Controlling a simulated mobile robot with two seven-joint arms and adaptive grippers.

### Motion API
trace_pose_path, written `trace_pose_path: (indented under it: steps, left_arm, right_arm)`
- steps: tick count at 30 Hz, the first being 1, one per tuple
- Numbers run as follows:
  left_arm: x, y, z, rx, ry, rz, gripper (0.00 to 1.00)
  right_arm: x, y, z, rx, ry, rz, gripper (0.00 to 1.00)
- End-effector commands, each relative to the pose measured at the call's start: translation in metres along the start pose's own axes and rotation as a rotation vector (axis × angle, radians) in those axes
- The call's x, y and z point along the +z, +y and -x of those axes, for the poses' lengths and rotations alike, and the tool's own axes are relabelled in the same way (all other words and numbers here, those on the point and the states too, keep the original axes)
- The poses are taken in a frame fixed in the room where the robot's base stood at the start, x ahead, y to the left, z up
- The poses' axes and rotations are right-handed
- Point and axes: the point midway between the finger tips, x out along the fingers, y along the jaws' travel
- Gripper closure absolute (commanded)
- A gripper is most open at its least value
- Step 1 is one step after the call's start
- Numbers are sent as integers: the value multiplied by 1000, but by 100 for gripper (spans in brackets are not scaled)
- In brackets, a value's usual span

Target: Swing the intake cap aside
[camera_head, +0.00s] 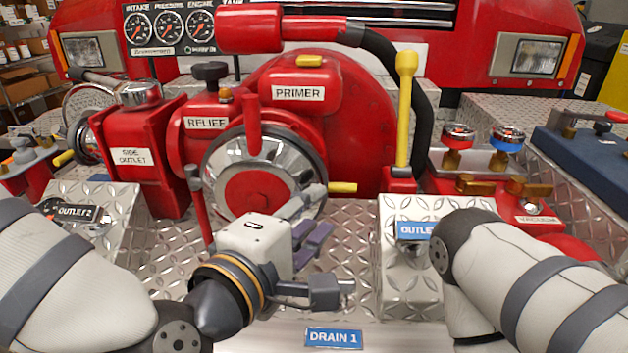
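The intake cap (246,190) is a round chrome disc with a red centre on the front of the red pump. It faces me, and a red lever (253,125) stands up over its upper part. A yellow-tipped handle (342,188) sticks out at its right. My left gripper (332,262) is low in front of the cap, pointing right, with its fingers spread and nothing between them. Its upper parts overlap the cap's lower right edge in the picture; I cannot tell whether they touch. My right arm (540,275) comes in from the right, and its gripper is not visible.
The red side outlet box (140,160) stands left of the cap. A yellow lever (403,110) rises at the right, by a black hose (417,90). The right diamond-plate block (410,285) with an outlet label stands beside my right arm. Open plate lies between.

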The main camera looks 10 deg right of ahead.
Motion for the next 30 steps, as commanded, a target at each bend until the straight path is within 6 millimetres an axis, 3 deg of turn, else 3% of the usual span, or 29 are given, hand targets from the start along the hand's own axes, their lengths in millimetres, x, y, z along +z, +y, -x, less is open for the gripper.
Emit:
trace_pose_path:
  steps: [9,13,18,25,29,30]
  left_arm:
    - [0,-4,-77,-4,0,-1,67]
    - [0,-4,-100,-5,0,-1,67]
    - [0,-4,-113,-6,-1,-2,67]
    - [0,-3,-114,-6,-2,-2,67]
    - [0,-3,-114,-6,-1,-2,96]
    - [0,-3,-114,-6,-1,-2,100]
  right_arm:
    - [5,0,-10,2,-25,0,27]
    - [6,0,-12,2,-31,1,27]
    - [6,0,-13,2,-33,1,27]
    - [6,0,-13,2,-32,1,27]
    - [6,0,-13,2,-32,1,27]
    - [6,0,-13,2,-32,1,27]
